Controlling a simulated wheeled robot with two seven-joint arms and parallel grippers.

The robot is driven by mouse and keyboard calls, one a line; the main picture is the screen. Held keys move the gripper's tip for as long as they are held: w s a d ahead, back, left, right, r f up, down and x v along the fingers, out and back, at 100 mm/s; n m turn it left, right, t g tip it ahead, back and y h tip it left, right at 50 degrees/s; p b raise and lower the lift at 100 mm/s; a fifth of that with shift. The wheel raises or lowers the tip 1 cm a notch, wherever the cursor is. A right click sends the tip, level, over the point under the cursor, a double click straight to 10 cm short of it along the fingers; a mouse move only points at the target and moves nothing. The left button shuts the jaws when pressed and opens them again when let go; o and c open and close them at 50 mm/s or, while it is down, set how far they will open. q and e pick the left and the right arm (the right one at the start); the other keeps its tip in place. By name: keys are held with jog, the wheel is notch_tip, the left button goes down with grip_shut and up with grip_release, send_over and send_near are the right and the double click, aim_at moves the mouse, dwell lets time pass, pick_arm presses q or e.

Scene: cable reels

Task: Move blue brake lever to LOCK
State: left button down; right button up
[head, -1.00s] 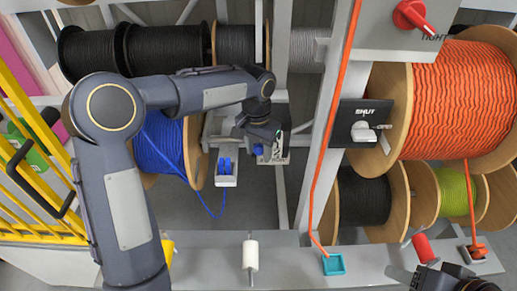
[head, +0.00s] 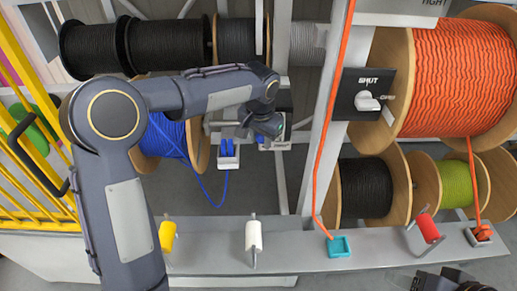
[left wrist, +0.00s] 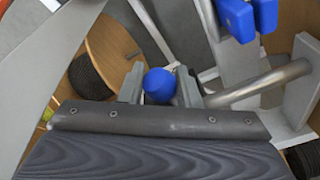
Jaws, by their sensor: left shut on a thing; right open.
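The blue brake lever's round knob (left wrist: 160,85) sits between the two fingers of my left gripper (left wrist: 161,90) in the left wrist view. The fingers are shut on it. In the head view my left gripper (head: 268,133) is at the small lever plate (head: 280,143), beside the blue cable reel (head: 166,138), and hides most of the lever. I cannot read the plate's marks or tell the lever's position. My right gripper (head: 440,281) is open and partly in view at the bottom right, away from the lever.
A grey bracket with blue guides (head: 228,150) stands just left of the lever plate. A grey upright (head: 325,125) with an orange cable is to the right. The front beam (head: 300,260) carries white, yellow and red handles. A yellow railing (head: 35,130) is at left.

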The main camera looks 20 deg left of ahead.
pick_arm(q)
notch_tip(320, 180, down, 8)
jog(key=w+t+y+b, duration=0.2)
jog(key=t+b, duration=0.5)
jog(key=b, duration=1.7)
jog(key=shift+a+t, duration=0.3)
jog(key=shift+a, duration=0.05)
jog(key=shift+w, duration=0.1)
jog(key=c, duration=1.2)
grip_release()
jog(key=shift+w+f, duration=0.1)
jog(key=shift+o, duration=0.5)
jog(key=shift+r, duration=0.2)
jog(key=v, duration=0.7)
jog(key=shift+s+p, duration=0.4)
jog(key=shift+p, duration=0.05)
